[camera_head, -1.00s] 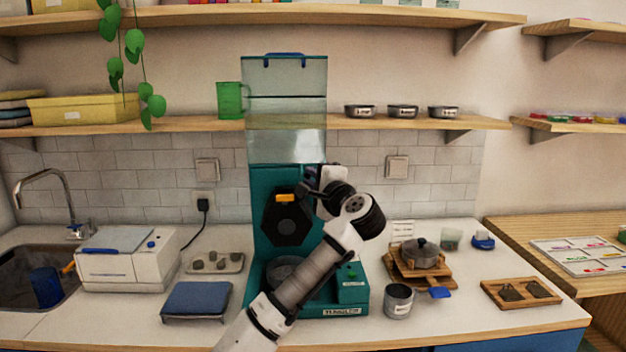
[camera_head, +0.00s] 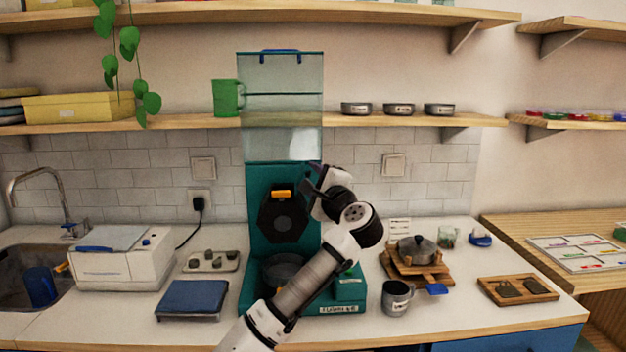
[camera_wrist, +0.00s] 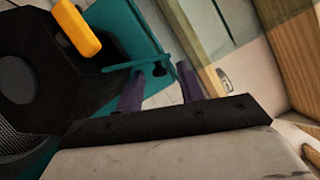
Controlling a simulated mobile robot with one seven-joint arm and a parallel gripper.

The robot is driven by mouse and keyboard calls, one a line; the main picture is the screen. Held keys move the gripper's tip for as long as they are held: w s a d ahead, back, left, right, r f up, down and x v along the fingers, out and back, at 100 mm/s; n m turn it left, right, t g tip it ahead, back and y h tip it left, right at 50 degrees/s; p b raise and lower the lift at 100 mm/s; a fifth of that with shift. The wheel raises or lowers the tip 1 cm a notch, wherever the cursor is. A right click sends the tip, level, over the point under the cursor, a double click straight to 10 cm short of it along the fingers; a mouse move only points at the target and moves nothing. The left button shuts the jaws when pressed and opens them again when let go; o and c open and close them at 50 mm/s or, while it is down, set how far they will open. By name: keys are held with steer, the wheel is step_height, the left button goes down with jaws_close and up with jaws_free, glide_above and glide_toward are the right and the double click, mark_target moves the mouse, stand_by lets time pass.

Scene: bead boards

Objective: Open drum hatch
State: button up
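The teal tumbler machine (camera_head: 257,178) stands on the counter with a clear hopper (camera_head: 282,110) on top. Its drum hatch (camera_head: 283,222) is a black polygonal cover on the front and looks closed. An orange handle (camera_head: 282,193) sits at the hatch's top edge; it also shows in the wrist view (camera_wrist: 77,28) at upper left. My gripper (camera_head: 312,180) is to the right of the handle, near the machine's right edge. In the wrist view its purple fingers (camera_wrist: 160,72) are apart, with no handle between them. A small dark knob shows between the fingertips; I cannot tell its depth.
A grey bowl (camera_head: 281,270) sits at the machine's base below the hatch. A grey mug (camera_head: 396,298) and a pot (camera_head: 416,250) on wooden boards stand to the right. A blue-topped scale (camera_head: 192,298) lies to the left. A shelf (camera_head: 400,122) runs above.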

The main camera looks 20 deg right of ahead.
steer(key=s+d+f+b, duration=0.1)
steer(key=s+b, duration=0.3)
steer(key=s, duration=0.9)
steer(key=shift+s+f, duration=0.3)
steer(key=shift+f, duration=0.1)
steer(key=shift+d, duration=0.15)
